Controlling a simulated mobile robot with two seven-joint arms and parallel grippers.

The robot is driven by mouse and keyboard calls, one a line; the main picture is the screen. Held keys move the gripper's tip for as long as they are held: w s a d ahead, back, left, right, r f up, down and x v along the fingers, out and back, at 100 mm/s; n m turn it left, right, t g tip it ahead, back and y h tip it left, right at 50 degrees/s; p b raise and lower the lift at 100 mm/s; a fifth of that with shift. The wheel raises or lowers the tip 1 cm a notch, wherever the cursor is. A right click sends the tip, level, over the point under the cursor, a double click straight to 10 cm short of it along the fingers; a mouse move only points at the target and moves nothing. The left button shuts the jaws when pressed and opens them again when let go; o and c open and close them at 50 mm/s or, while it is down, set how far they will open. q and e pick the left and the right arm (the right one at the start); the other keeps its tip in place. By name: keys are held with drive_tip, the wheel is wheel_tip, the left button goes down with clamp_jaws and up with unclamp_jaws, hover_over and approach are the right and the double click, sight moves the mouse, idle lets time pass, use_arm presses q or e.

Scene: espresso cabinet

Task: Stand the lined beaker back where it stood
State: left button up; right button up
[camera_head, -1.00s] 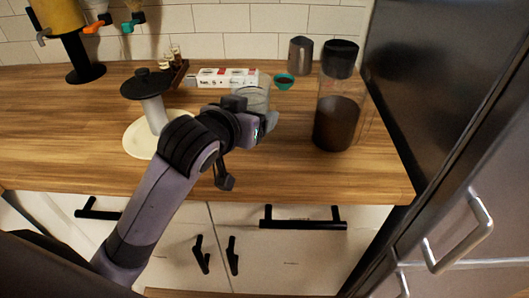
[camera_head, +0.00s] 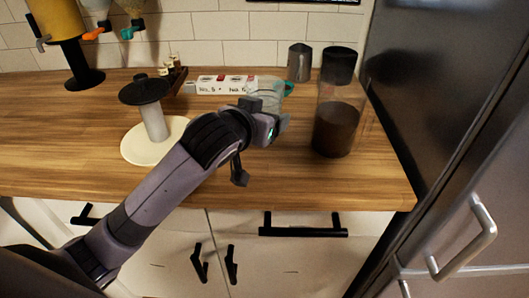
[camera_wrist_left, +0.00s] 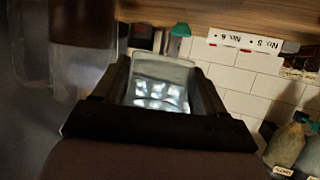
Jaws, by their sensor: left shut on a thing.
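The clear beaker (camera_head: 267,88) is upright in the head view, in front of the right end of the white numbered box. My left gripper (camera_head: 270,116) is shut on it. In the left wrist view the beaker (camera_wrist_left: 158,88) is between the two fingers of my left gripper (camera_wrist_left: 160,98). Its lines cannot be made out. My gripper hides its lower part, so I cannot tell whether it touches the counter. My right gripper is not in view.
A tall canister (camera_head: 335,125) with dark contents stands close right of my left gripper. A metal pitcher (camera_head: 299,62) stands behind. The white box (camera_head: 222,85) and a black-topped stand (camera_head: 154,122) are left.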

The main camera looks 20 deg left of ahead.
sight(264, 160)
use_arm(q)
wheel_tip(264, 160, down, 9)
drive_tip(key=shift+f+b, duration=0.1)
drive_tip(key=shift+b, duration=0.25)
drive_tip(key=shift+f, duration=0.1)
drive_tip(key=o, duration=1)
drive_tip(key=shift+o, duration=0.2)
drive_tip(key=shift+r, duration=0.25)
drive_tip(key=v, duration=1.2)
drive_tip(key=shift+f, duration=0.1)
drive_tip(key=shift+s, duration=0.1)
